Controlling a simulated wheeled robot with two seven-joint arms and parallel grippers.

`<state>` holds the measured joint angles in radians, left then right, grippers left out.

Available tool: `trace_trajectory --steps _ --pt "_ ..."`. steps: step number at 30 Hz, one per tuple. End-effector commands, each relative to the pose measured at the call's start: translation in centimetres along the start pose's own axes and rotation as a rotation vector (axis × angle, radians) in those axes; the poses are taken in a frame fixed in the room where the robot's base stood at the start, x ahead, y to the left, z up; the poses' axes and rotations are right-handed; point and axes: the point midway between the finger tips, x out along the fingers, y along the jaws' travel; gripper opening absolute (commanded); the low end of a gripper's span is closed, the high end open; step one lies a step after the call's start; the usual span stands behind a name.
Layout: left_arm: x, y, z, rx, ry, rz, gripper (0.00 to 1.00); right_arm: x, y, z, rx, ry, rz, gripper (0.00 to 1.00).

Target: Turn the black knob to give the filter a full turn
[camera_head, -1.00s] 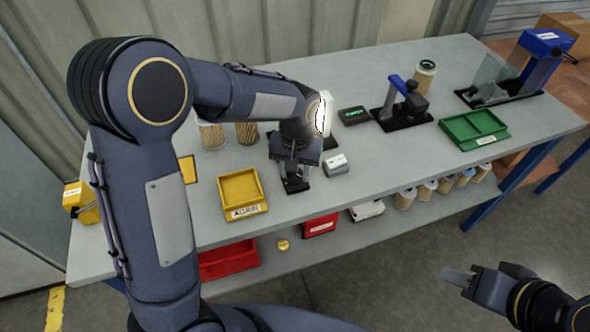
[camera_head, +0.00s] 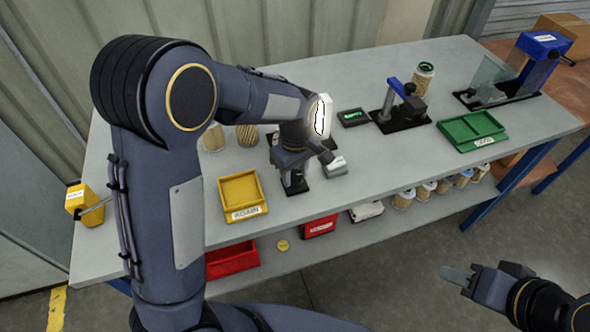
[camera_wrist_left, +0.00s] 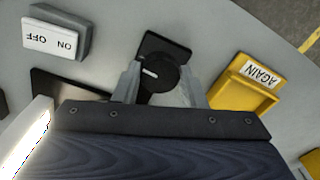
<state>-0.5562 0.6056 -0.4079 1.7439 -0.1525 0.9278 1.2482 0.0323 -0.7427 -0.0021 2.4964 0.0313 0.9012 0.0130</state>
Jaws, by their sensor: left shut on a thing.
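The black knob (camera_wrist_left: 160,75) with a white mark stands on a dark base plate in the left wrist view. My left gripper (camera_wrist_left: 160,84) has one finger on each side of the knob and is shut on it. In the head view my left gripper (camera_head: 296,168) is over the bench, and the arm mostly hides the knob. A filter (camera_head: 424,80) with a dark green top stands upright at the back of the bench, behind a blue-topped stand (camera_head: 398,88). My right gripper (camera_head: 465,279) is low at the right, away from the bench; its finger gap cannot be made out.
A grey ON/OFF box (camera_head: 335,166) sits right of the knob; it also shows in the wrist view (camera_wrist_left: 55,38). A yellow AGAIN tray (camera_head: 262,194) is to the left, a green tray (camera_head: 497,126) to the right. Two filters stand behind my left arm. A small green display (camera_head: 353,117) is lit.

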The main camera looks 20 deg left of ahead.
Motion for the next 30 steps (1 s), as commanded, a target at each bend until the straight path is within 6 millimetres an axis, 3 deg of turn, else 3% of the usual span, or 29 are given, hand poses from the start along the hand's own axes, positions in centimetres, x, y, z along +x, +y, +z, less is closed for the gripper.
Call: trace_trajectory --steps 9,25,26,30 --pt "-0.14 0.08 -0.03 -0.115 0.000 0.003 0.15 -0.34 -0.15 -0.17 0.000 0.000 0.000 0.36" --pt "-0.09 0.10 -0.03 -0.140 -0.002 0.003 0.15 -0.36 -0.16 -0.18 0.000 0.000 0.000 0.36" --pt "-0.09 0.09 -0.03 -0.140 -0.002 0.003 0.40 -0.36 -0.16 -0.18 0.000 0.000 0.000 0.36" --pt "-0.07 0.07 -0.02 -0.138 -0.002 0.002 0.58 -0.35 -0.16 -0.18 0.000 0.000 0.000 0.36"
